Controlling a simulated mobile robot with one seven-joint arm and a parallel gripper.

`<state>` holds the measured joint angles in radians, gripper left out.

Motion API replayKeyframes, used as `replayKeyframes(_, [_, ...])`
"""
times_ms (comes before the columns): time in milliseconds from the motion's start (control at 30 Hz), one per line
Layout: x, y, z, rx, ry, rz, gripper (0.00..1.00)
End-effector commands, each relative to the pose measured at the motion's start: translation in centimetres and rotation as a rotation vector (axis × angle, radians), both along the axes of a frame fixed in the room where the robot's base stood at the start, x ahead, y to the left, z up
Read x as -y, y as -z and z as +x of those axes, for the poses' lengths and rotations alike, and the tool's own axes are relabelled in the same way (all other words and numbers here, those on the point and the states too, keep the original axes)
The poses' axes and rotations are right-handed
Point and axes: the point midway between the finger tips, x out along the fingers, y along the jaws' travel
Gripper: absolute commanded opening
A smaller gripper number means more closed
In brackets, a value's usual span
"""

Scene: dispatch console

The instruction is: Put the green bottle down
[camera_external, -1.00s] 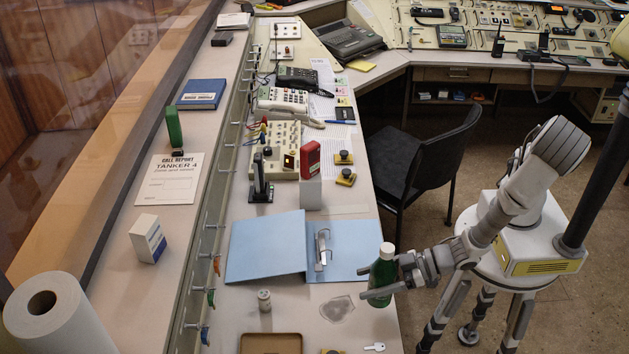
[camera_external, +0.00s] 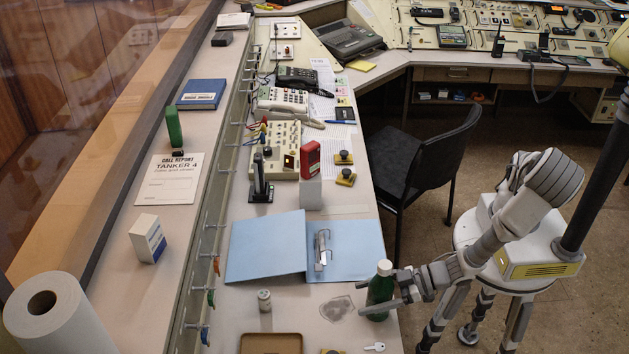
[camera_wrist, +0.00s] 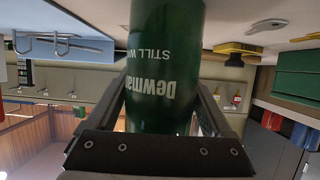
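The green bottle (camera_external: 380,290) has a white cap and stands upright at the right edge of the console desk, in front of the blue binder. My gripper (camera_external: 378,296) reaches in from the right with its fingers on either side of the bottle. In the wrist view the bottle (camera_wrist: 165,65) shows upside down with its label text, between the two fingers of my gripper (camera_wrist: 168,110). The fingers look close against the bottle. Its base appears at or very near the desk top; I cannot tell whether it touches.
An open blue binder (camera_external: 265,248) lies behind the bottle. A grey patch (camera_external: 337,308), a small jar (camera_external: 264,301), a key (camera_external: 375,347) and a brown tray (camera_external: 271,343) are nearby. A black chair (camera_external: 425,170) stands beside the desk. Bare desk lies between these.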

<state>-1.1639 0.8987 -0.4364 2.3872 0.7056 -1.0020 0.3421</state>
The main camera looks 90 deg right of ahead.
Motion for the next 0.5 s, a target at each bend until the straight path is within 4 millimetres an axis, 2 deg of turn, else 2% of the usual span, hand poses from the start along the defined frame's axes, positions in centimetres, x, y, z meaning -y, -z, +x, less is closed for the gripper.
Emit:
replayKeyframes(33, [0.0, 0.0, 0.0, 0.000, 0.000, 0.000, 0.96])
replayKeyframes(67, [0.0, 0.0, 0.0, 0.000, 0.000, 0.000, 1.00])
replayKeyframes(433, [0.0, -0.7, 0.0, 0.000, -0.001, -0.001, 1.00])
replayKeyframes(500, [-0.1, -0.9, -1.2, -0.002, -0.003, 0.000, 1.00])
